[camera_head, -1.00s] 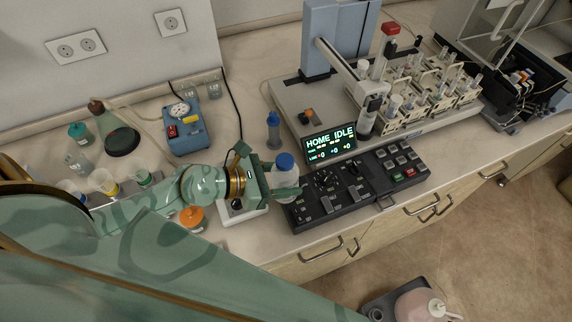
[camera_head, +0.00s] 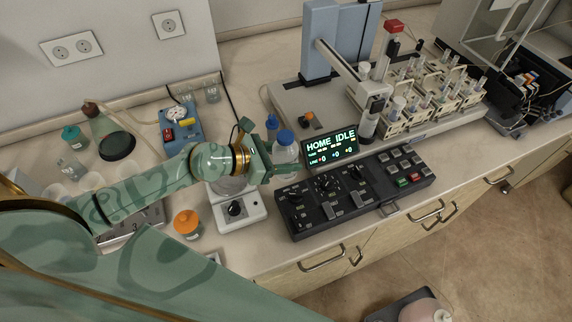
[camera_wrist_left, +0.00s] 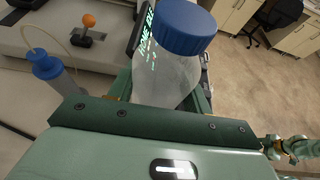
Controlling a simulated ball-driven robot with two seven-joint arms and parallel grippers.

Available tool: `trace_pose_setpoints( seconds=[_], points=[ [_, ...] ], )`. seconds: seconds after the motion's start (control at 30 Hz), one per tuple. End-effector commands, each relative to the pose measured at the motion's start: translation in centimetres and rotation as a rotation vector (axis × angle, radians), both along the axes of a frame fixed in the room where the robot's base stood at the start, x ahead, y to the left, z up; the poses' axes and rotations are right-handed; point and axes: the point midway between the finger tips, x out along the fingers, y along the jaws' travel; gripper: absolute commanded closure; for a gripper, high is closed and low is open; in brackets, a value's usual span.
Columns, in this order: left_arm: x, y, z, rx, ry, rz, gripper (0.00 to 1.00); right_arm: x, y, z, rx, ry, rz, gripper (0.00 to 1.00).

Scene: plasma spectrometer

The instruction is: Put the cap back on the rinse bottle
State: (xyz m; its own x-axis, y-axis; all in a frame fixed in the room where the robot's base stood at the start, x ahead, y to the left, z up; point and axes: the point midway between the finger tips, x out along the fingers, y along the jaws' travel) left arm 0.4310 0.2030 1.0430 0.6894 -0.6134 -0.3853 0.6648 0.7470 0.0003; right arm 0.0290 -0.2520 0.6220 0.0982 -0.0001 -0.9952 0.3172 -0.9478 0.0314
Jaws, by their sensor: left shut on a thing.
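A clear bottle (camera_head: 286,154) with a blue cap (camera_head: 286,137) stands upright in my left gripper (camera_head: 284,168), which is shut on it. In the left wrist view the bottle (camera_wrist_left: 165,75) fills the space between the fingers, and the blue cap (camera_wrist_left: 184,25) sits on its top, slightly tilted in the picture. I cannot tell whether the cap is screwed down. The bottle is beside the lit display, above the bench's equipment; its base is hidden. A second blue-topped bottle (camera_head: 271,122) stands just behind; it also shows in the left wrist view (camera_wrist_left: 48,68).
A white stirrer-like device (camera_head: 240,209) stands below my left wrist. A black control panel (camera_head: 350,197) lies to the right, with the display (camera_head: 331,147) behind it. An orange-capped jar (camera_head: 187,223) stands at left. Sample racks (camera_head: 410,95) crowd the back right.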

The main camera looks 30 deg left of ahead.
Motion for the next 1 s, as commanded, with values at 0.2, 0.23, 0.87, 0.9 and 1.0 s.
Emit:
trace_pose_setpoints(
  seconds=[0.2, 0.23, 0.87, 0.9, 1.0],
  points=[
    [3.8, 1.7, -4.3, -0.002, 0.002, 0.002, 1.0, -0.5, 0.0, -3.9, 0.0, 0.013, 0.0, 0.43],
    [4.1, 1.9, -4.7, -0.002, 0.002, 0.002, 1.0, -0.6, 0.0, -4.2, 0.0, 0.014, 0.0, 0.43],
    [6.2, 2.8, -7.1, -0.003, 0.0, 0.001, 1.0, -0.9, -0.1, -6.0, -0.001, 0.021, 0.0, 0.43],
    [6.1, 2.8, -7.9, -0.004, 0.003, 0.001, 1.0, -1.0, -0.1, -6.3, -0.001, 0.023, 0.0, 0.43],
    [6.1, 2.8, -9.3, -0.004, 0.003, 0.001, 1.0, -1.1, -0.1, -6.9, -0.001, 0.025, 0.0, 0.43]
  ],
)
